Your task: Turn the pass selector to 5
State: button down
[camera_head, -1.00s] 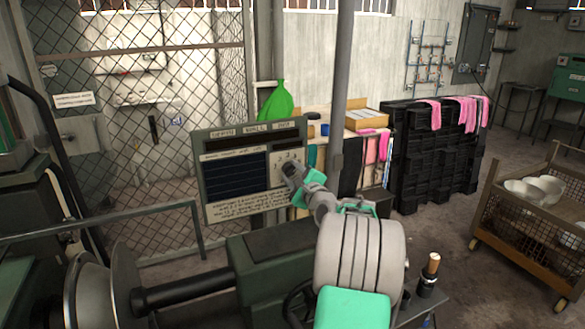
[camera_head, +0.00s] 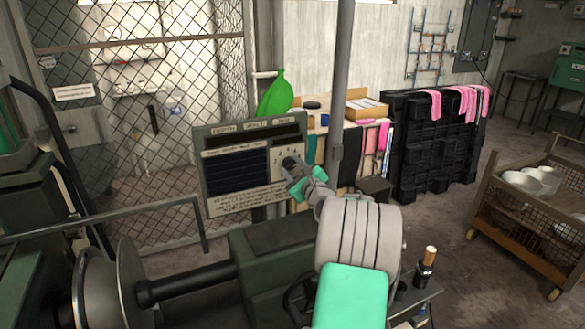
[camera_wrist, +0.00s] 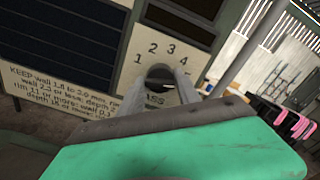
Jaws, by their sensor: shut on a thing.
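The pass selector is a dark round knob (camera_wrist: 159,72) on the pale dial plate of the panel (camera_head: 216,205). Printed numbers 1, 2, 3 and 4 arc above it in the wrist view. A 5 is not readable, and I cannot tell which number the knob points to. My gripper (camera_wrist: 166,80) is shut on the knob, with one grey finger on each side of it. In the head view, my gripper (camera_head: 291,168) is at the panel's right side and hides part of the dial.
A grey vertical pole (camera_head: 343,90) stands just right of the panel. The lathe-like machine (camera_head: 275,262) is below, with a horizontal shaft at left. A bowl cart (camera_head: 545,235) stands at right. A wire-mesh fence (camera_head: 150,190) is behind the panel.

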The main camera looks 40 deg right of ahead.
jog(key=c, duration=0.9)
grip_release()
jog(key=b+v, duration=0.2)
jog(key=v, duration=0.5)
jog(key=shift+s+a, duration=0.15)
jog(key=shift+s, duration=0.25)
